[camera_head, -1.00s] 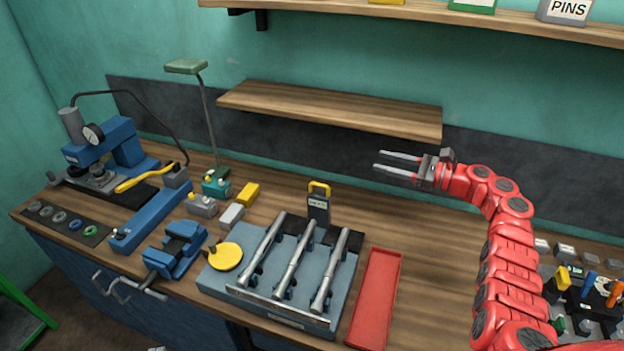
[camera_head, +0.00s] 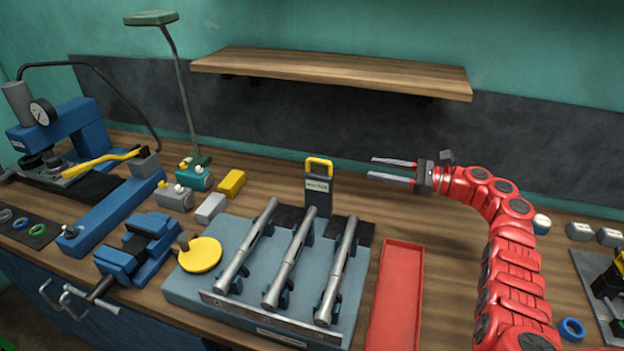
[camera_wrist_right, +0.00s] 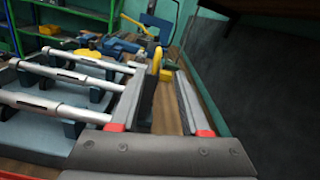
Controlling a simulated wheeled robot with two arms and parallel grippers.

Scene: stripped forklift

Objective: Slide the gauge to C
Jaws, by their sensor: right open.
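The gauge (camera_head: 318,192) is a dark upright block with a pale label and a yellow handle. It stands at the back edge of the blue-grey fixture (camera_head: 205,282), behind three silver rods (camera_head: 290,260). My right gripper (camera_head: 371,168) is open and empty, with its fingers pointing left at about the handle's height in the picture, a gap to the gauge's right. In the right wrist view the gauge's yellow handle (camera_wrist_right: 156,62) shows ahead, between the two fingers in the picture. I cannot make out a mark C. My left gripper is not in view.
A red tray (camera_head: 398,300) lies right of the fixture. A yellow disc (camera_head: 200,255) and a blue vise (camera_head: 138,248) are on the left. A wooden shelf (camera_head: 330,72) hangs behind and above. Bench space between the gauge and my right arm is clear.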

